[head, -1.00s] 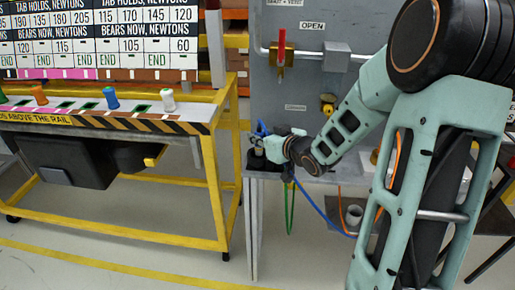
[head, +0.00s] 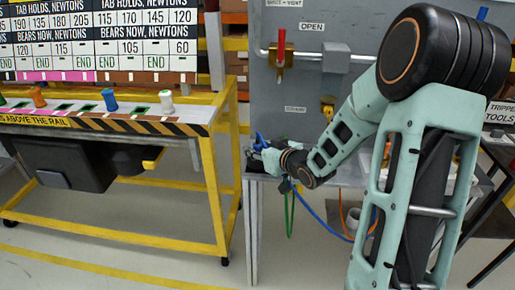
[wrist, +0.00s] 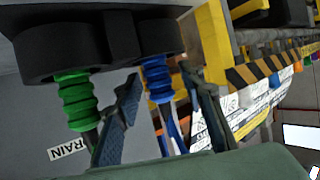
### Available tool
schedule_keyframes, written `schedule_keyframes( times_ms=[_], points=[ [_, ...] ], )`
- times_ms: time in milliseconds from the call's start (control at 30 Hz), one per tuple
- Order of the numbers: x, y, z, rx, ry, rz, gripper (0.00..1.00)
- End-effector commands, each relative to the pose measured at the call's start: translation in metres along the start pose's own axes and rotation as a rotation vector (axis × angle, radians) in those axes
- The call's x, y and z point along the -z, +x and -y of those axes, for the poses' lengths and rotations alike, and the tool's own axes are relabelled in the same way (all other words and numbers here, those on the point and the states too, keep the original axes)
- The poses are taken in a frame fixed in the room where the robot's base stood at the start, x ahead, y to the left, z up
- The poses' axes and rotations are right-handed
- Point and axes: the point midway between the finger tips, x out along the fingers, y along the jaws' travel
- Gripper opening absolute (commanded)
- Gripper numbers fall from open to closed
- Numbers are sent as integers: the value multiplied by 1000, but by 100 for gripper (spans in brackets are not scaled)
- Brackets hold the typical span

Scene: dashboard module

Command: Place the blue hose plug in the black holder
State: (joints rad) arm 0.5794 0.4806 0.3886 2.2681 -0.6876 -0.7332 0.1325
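The black holder (wrist: 60,45) fills the upper left of the wrist view, which looks upside down, and has two round cups. The ribbed blue hose plug (wrist: 156,80) meets the right cup; whether it is fully seated is hidden. A ribbed green plug (wrist: 76,98) is in the left cup. My gripper (wrist: 162,82) has one finger on each side of the blue plug, with visible gaps between fingers and plug. In the head view my gripper (head: 258,158) is at the bench's left end, by the blue hose (head: 262,140), largely covering the holder.
A grey panel (head: 360,85) with a red-handled valve (head: 281,50) rises behind the bench. A yellow-framed table (head: 215,190) stands to the left with several coloured handles along its striped rail. Blue and green hoses hang below the bench edge.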

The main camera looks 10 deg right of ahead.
Motion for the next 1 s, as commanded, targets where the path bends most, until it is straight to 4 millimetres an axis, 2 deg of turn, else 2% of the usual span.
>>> schedule_keyframes(
  times_ms=[300,467,700,833,1000],
  points=[
    [5,-4,0,-1,0,0,36],
    [6,-34,-1,-4,-1,0,36],
    [6,-87,-2,-5,-1,0,36],
    [5,-107,-1,-3,-1,0,36],
    [4,-120,0,-1,0,0,36]
  ],
)
